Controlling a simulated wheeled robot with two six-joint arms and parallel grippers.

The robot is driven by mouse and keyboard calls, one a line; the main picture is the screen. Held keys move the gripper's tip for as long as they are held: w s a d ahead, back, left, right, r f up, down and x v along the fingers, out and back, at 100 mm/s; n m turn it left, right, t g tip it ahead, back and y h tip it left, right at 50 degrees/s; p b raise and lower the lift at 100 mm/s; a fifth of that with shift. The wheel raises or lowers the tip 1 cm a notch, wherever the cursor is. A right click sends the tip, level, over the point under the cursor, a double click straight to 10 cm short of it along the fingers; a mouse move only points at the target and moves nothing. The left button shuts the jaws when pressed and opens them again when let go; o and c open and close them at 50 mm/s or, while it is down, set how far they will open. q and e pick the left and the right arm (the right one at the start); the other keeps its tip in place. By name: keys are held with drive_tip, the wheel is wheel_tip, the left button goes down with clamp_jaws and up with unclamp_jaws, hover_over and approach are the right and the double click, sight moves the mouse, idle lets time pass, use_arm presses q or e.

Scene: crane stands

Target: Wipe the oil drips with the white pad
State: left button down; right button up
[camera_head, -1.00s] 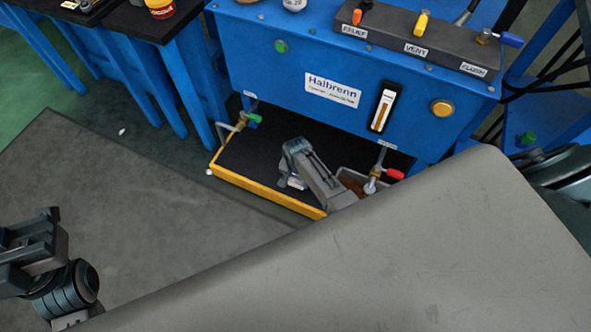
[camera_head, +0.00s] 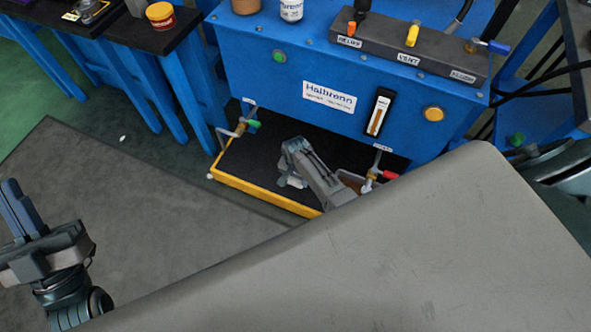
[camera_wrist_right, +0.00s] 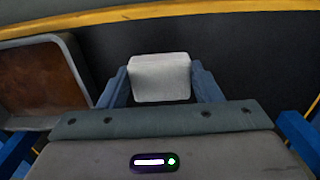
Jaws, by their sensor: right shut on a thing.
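The white pad (camera_wrist_right: 160,77) is held between the two blue fingers of my right gripper (camera_wrist_right: 163,84) in the right wrist view. In the head view a small pale part of the pad (camera_head: 283,181) shows beside my right gripper (camera_head: 289,176), low over the black drip tray (camera_head: 240,184) with the yellow rim. I cannot tell whether the pad touches the tray floor. I can make out no oil drips on the dark floor. My left gripper (camera_head: 18,208) is at the left edge, its blue fingers close together, with nothing seen between them.
A grey-rimmed container with brown contents (camera_wrist_right: 38,75) stands left of the pad in the wrist view. Taps with green (camera_head: 253,126) and red (camera_head: 390,174) handles hang above the tray. The blue machine (camera_head: 240,65) stands behind. My grey arm covers the lower right.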

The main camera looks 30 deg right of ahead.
use_arm(q)
wheel_tip(320, 180, down, 6)
drive_tip(key=w+n+g+y+p, duration=0.1)
drive_tip(key=w+g, duration=0.1)
drive_tip(key=g, duration=0.2)
drive_tip(key=shift+w+a+r, duration=0.15)
drive_tip(key=shift+w, duration=0.05)
